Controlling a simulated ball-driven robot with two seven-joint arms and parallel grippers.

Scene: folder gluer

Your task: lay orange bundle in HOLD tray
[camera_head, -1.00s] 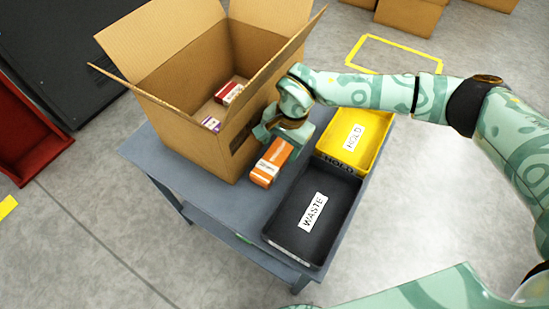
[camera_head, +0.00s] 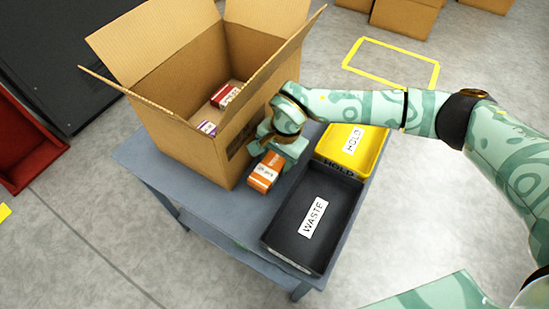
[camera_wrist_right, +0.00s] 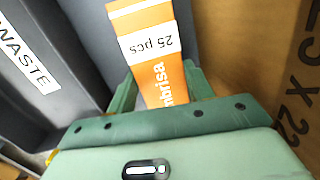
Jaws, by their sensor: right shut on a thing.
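The orange bundle (camera_head: 265,172) with a white band is between the fingers of my right gripper (camera_head: 276,151), which is shut on it beside the cardboard box. In the right wrist view the bundle (camera_wrist_right: 150,55) sticks out from between the green fingers, its "25 pcs" label facing the camera. I cannot tell whether its underside touches the table. The yellow HOLD tray (camera_head: 370,158) stands to the right of the gripper and looks empty; my right arm covers part of its far side. My left gripper does not show.
The black WASTE tray (camera_head: 275,238) stands in front of the HOLD tray and looks empty. The open cardboard box (camera_head: 185,140) holds a red pack (camera_head: 225,96) and a purple-white pack (camera_head: 206,128). They stand on a grey table (camera_head: 225,205).

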